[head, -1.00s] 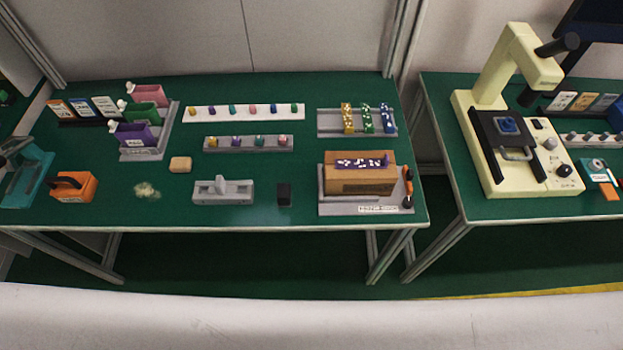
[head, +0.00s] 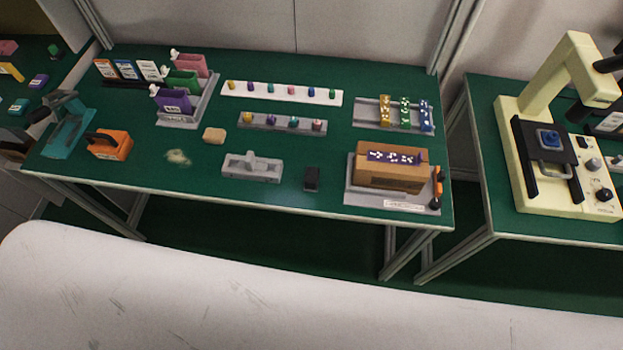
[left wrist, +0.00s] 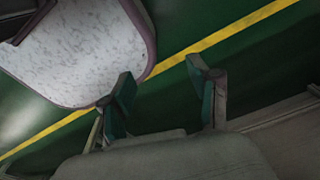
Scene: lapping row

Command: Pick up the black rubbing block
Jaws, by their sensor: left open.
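The black rubbing block (head: 311,178) is a small dark upright-looking piece near the front edge of the green table in the head view. It stands between a grey fixture and a grey base with a brown block. Nothing touches it that I can see. My left gripper (left wrist: 162,95) shows in the left wrist view with its two green-padded fingers apart and nothing between them. It is over the floor, away from the table. Neither gripper shows in the head view. The block is not in the left wrist view.
The grey fixture (head: 252,166) is left of the block; the brown block (head: 390,175) on its grey base is right. A tan piece (head: 214,135) and an orange tool (head: 109,146) lie further left. A cream microscope-like machine (head: 543,130) stands on the right table. A yellow line (left wrist: 225,35) marks the floor.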

